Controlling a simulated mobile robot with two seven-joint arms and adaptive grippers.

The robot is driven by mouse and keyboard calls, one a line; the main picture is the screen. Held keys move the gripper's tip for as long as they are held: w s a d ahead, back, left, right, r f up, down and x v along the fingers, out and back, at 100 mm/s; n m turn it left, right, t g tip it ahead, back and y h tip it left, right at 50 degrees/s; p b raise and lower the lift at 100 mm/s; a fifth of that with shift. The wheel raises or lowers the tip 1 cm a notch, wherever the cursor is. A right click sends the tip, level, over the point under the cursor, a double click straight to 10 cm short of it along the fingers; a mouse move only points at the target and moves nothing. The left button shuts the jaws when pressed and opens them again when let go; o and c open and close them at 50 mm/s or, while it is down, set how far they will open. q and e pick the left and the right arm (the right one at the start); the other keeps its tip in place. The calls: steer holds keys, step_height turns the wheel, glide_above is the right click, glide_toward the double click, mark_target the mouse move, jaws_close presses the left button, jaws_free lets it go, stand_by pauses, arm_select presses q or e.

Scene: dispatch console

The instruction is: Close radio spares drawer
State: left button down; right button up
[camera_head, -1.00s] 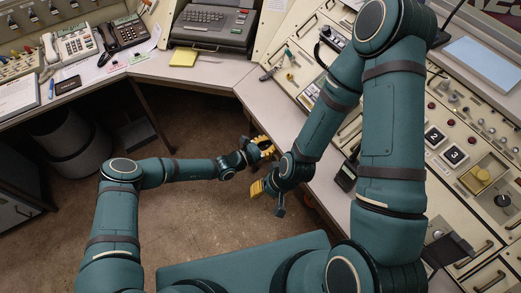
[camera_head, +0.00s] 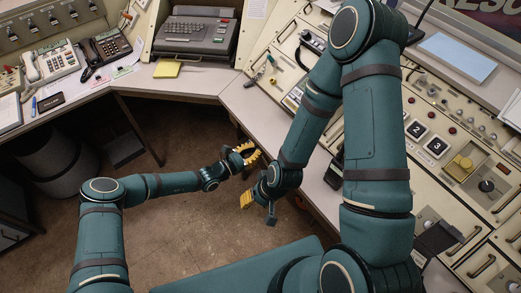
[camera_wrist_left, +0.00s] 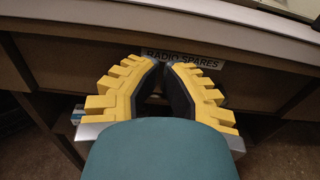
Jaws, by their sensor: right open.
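The radio spares drawer shows in the left wrist view as a dark brown front with a white "RADIO SPARES" label (camera_wrist_left: 183,58), just under the pale desktop edge. My left gripper (camera_head: 252,156) is at the desk's front edge in the head view. In the left wrist view its yellow fingers (camera_wrist_left: 164,68) lean together in front of the drawer front, tips close, with a narrow dark gap. They partly cover the front, and I cannot tell whether they touch it or how far the drawer is out. My right gripper (camera_head: 258,205) is open and lower, beside the desk front.
The grey desktop (camera_head: 262,115) runs above the drawer area. A sloped console with knobs and buttons (camera_head: 465,165) fills the right. A typewriter-like machine (camera_head: 195,35), a yellow pad (camera_head: 167,69) and telephones (camera_head: 105,47) stand at the back. The brown floor (camera_head: 170,225) is open.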

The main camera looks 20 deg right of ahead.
arm_select(q)
steer(key=p+v, duration=0.1)
steer(key=v, duration=0.9)
steer(key=shift+a, duration=0.3)
steer(key=shift+s, duration=0.1)
steer(key=s+a+f+m+g+y, duration=0.1)
steer(key=s+a+m+g+y, duration=0.25)
steer(key=s+m, duration=0.3)
steer(key=s+a+m+g+y, duration=0.2)
steer(key=s+m+g+y, duration=0.3)
steer(key=s, duration=0.3)
steer(key=s+a+r+m+t+y, duration=0.3)
steer(key=a+r+m, duration=0.4)
steer(key=a, duration=0.3)
steer(key=shift+a+m+t+y, duration=0.2)
steer(key=shift+m+t+y, duration=0.55)
steer(key=shift+y, duration=0.1)
steer(key=shift+s+r, duration=0.1)
steer(key=shift+r, duration=0.05)
